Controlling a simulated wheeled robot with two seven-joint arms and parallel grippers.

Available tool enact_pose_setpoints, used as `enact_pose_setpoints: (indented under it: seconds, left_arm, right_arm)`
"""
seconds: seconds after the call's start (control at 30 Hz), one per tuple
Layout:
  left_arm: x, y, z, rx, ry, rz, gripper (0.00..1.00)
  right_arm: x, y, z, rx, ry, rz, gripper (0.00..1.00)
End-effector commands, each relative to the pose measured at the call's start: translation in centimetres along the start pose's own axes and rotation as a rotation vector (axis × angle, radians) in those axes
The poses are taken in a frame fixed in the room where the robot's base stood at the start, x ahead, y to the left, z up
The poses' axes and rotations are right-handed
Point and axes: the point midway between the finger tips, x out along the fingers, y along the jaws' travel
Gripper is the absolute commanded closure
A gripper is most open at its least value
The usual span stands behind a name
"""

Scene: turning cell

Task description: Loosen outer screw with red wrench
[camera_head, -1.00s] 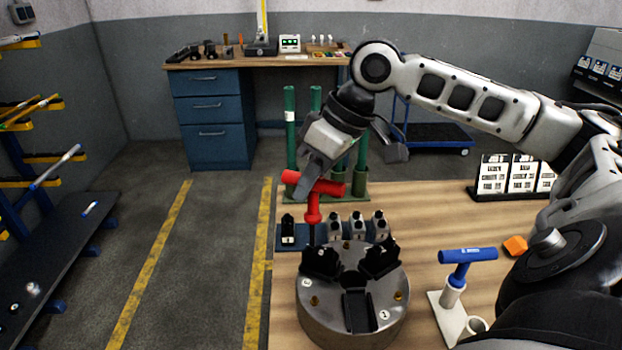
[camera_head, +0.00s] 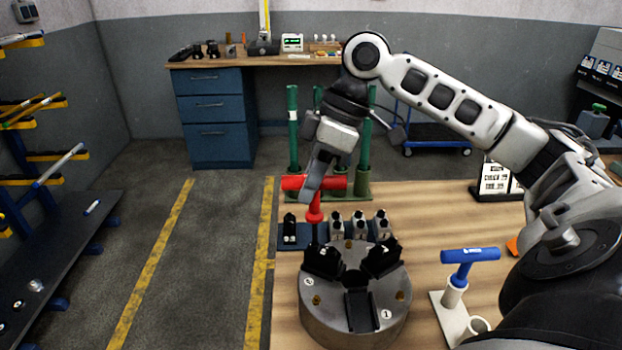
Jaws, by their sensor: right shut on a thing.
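The red wrench (camera_head: 315,213) is a T-handled key standing upright at the back left of the round metal chuck (camera_head: 330,320). My right gripper (camera_head: 315,186) is shut on its crossbar from above. The wrench's dark shank runs down to a black jaw (camera_head: 322,260) of the chuck; whether its tip sits in the outer screw there is too small to tell. Brass-coloured screws (camera_head: 401,296) show on the chuck's face. My left gripper is not in view.
A blue T-handled wrench (camera_head: 470,256) stands in a white holder (camera_head: 450,318) right of the chuck. Several grey jaws (camera_head: 359,224) stand behind it, with green posts (camera_head: 293,130) farther back. The wooden table (camera_head: 430,215) is clear at the middle right.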

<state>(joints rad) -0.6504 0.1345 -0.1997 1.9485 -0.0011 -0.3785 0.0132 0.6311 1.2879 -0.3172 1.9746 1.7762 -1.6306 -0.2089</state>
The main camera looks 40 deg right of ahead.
Motion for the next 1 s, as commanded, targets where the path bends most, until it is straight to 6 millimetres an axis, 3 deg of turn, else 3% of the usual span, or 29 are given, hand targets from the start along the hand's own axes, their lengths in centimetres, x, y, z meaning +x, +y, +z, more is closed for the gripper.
enact_pose_setpoints:
  seconds: [0.13, 0.37, 0.6, 0.87, 1.0]
  left_arm:
    - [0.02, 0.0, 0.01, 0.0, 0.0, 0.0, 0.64]
    - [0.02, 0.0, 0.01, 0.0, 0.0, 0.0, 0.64]
    - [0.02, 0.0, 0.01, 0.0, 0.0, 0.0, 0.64]
    - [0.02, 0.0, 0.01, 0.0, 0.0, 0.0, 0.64]
    - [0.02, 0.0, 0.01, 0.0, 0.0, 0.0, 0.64]
  right_arm:
    - [0.23, -0.11, 0.06, -0.11, -0.03, -0.051, 1.0]
    - [0.26, -0.1, 0.12, -0.12, -0.034, -0.054, 1.0]
    - [0.29, -0.26, 0.01, -0.325, -0.077, -0.14, 1.0]
    - [0.31, -0.26, 0.06, -0.345, -0.082, -0.148, 1.0]
    - [0.31, -0.4, -0.08, -0.485, -0.11, -0.207, 1.0]
